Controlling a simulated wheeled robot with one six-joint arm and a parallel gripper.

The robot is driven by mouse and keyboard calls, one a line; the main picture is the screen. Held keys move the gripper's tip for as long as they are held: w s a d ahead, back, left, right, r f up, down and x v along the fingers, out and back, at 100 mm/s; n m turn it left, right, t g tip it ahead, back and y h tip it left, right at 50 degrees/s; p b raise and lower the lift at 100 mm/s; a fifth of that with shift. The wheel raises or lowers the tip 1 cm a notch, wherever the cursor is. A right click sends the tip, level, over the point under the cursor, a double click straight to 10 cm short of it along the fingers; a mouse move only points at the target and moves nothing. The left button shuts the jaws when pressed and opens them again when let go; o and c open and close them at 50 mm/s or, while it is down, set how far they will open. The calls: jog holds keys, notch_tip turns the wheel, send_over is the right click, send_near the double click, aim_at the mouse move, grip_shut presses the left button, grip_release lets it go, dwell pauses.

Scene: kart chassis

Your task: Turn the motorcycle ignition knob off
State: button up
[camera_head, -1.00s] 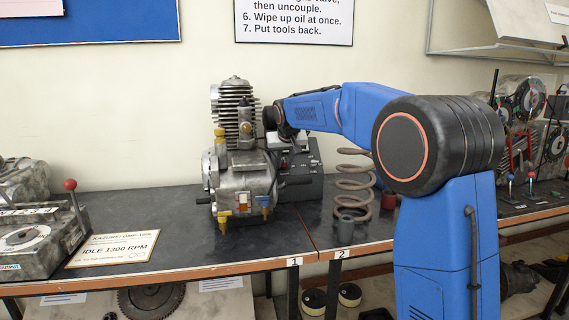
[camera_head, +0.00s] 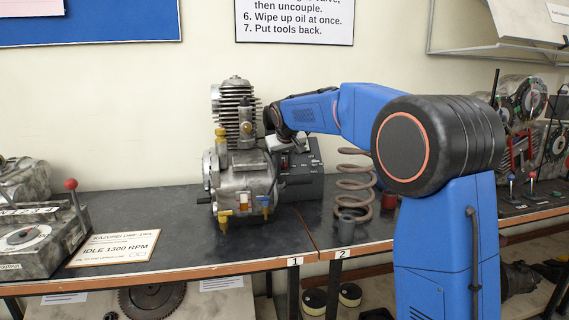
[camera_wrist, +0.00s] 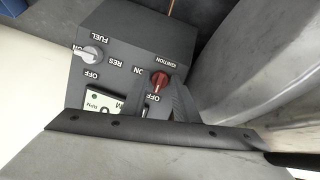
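The red ignition knob (camera_wrist: 160,80) is on the face of a dark grey control box (camera_wrist: 118,30) in the wrist view, where the lettering appears upside down. ON is printed to its left and OFF below it. I cannot tell surely which mark it points to. My gripper's dark fingers (camera_wrist: 172,104) are just below and right of the knob, close to it and partly over the OFF area. Their spacing is unclear. In the head view the box (camera_head: 304,178) stands behind and right of the engine, with my wrist above it.
A grey fuel knob (camera_wrist: 90,54) and an RPM display (camera_wrist: 103,107) share the box face. The finned engine (camera_head: 240,180) stands close to the box's left. A rusty coil spring (camera_head: 354,185) stands to the right.

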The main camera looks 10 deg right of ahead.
jog(key=shift+r, duration=0.1)
jog(key=v, duration=1.7)
jog(key=shift+s+r, duration=0.1)
jog(key=shift+r, duration=0.05)
